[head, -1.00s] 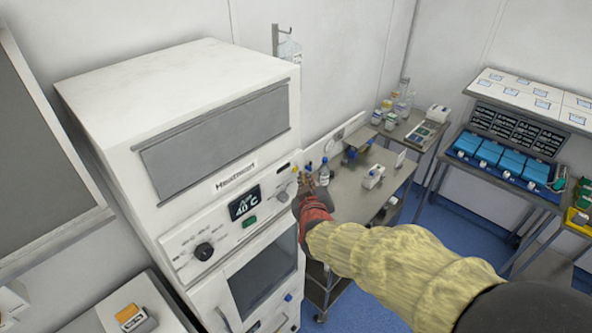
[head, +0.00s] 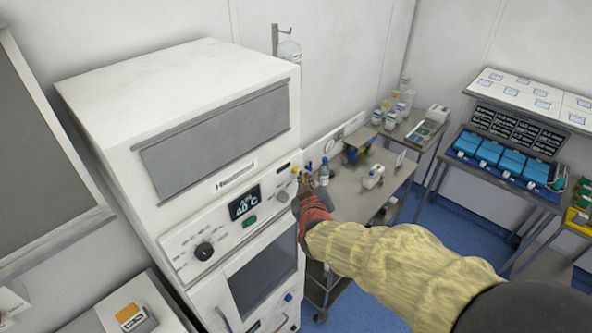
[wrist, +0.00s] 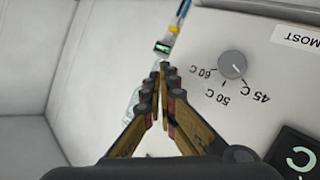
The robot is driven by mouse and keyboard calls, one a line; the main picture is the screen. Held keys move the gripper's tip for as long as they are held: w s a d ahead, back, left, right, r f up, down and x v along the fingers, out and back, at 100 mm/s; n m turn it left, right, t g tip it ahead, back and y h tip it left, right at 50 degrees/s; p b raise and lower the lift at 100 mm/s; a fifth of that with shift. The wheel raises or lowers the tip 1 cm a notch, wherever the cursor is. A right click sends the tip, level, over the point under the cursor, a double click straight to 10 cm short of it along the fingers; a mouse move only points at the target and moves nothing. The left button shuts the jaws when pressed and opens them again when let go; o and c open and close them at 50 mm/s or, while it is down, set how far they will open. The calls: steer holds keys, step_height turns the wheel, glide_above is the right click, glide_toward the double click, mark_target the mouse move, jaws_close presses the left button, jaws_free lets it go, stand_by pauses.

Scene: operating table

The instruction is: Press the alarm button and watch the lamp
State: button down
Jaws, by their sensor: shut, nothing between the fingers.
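The white warming cabinet (head: 115,110) fills the left middle of the head view, with a display reading 40 °C (head: 244,203) on its front panel. A green button (head: 249,222) sits below the display. My gripper (head: 306,170) is shut and empty at the right end of this panel. In the wrist view its fingertips (wrist: 163,68) lie just below a small dark switch with a green face (wrist: 163,47), close to the panel edge. I cannot tell whether they touch. I cannot tell which control is the alarm button or which part is the lamp.
A temperature knob (wrist: 232,65) is right of my fingertips in the wrist view. A steel trolley (head: 345,205) with bottles stands right of the cabinet. A bench with blue bins (head: 490,152) is at the far right. Blue floor lies between them.

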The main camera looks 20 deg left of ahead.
steer(key=shift+a, duration=0.15)
steer(key=shift+w+a, duration=0.2)
steer(key=shift+a, duration=0.05)
steer(key=shift+w+a, duration=0.1)
steer(key=shift+a, duration=0.25)
stand_by(0.7)
steer(key=shift+d, duration=0.1)
steer(key=shift+s+d, duration=0.3)
steer(key=shift+d, duration=0.35)
steer(key=d, duration=0.1)
steer(key=s+d+b, duration=0.1)
steer(key=d, duration=0.1)
steer(key=s+d+b, duration=0.1)
steer(key=shift+d, duration=0.3)
stand_by(0.3)
stand_by(0.7)
